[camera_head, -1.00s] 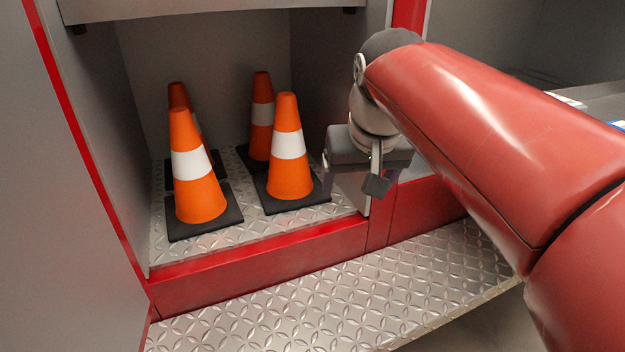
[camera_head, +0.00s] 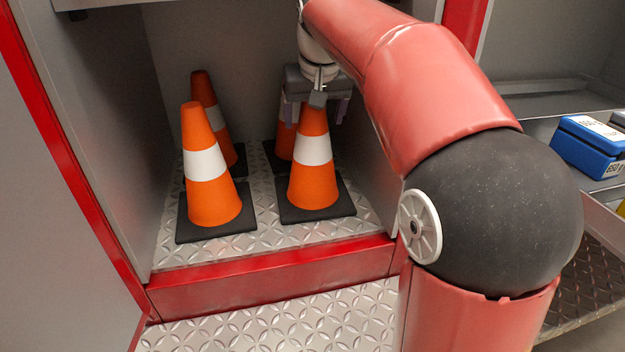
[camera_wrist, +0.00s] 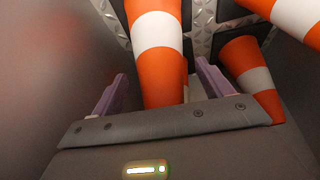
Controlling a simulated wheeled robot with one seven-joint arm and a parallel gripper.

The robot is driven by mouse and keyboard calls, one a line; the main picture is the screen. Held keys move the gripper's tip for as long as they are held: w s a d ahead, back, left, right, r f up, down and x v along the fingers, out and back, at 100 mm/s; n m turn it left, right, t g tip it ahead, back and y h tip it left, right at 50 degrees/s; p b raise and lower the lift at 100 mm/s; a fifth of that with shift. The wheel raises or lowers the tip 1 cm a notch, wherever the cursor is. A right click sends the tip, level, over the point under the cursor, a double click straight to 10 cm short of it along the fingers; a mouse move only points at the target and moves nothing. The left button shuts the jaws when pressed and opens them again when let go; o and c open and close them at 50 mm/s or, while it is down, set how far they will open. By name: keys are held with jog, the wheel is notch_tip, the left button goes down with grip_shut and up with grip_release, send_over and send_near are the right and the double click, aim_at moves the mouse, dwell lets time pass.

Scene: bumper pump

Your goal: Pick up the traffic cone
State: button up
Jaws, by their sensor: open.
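Several orange traffic cones with white bands and black bases stand upright in the compartment. The front right cone (camera_head: 312,185) is directly below my gripper (camera_head: 315,110), which is open, with one finger on each side of the cone's top. In the wrist view this cone (camera_wrist: 158,72) rises between the two purple fingers (camera_wrist: 160,95), with no clear contact. The front left cone (camera_head: 210,195) stands beside it. A back left cone (camera_head: 203,88) and a back right cone (camera_head: 284,140) stand behind. The back right cone is mostly hidden by my gripper and the front cone.
The compartment has a diamond-plate floor (camera_head: 262,233), a red front edge (camera_head: 270,283) and grey side walls (camera_head: 110,130) close to the cones. My arm passes along the right wall. Blue cases (camera_head: 585,150) lie on a shelf at the far right.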

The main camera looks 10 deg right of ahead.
jog(key=shift+w+d+f, duration=0.1)
jog(key=shift+w+f, duration=0.1)
jog(key=shift+w, duration=0.35)
jog(key=shift+w+f, duration=0.15)
jog(key=shift+w, duration=0.4)
jog(key=shift+w+f, duration=0.1)
jog(key=shift+f, duration=0.1)
jog(key=shift+c, duration=0.4)
grip_shut()
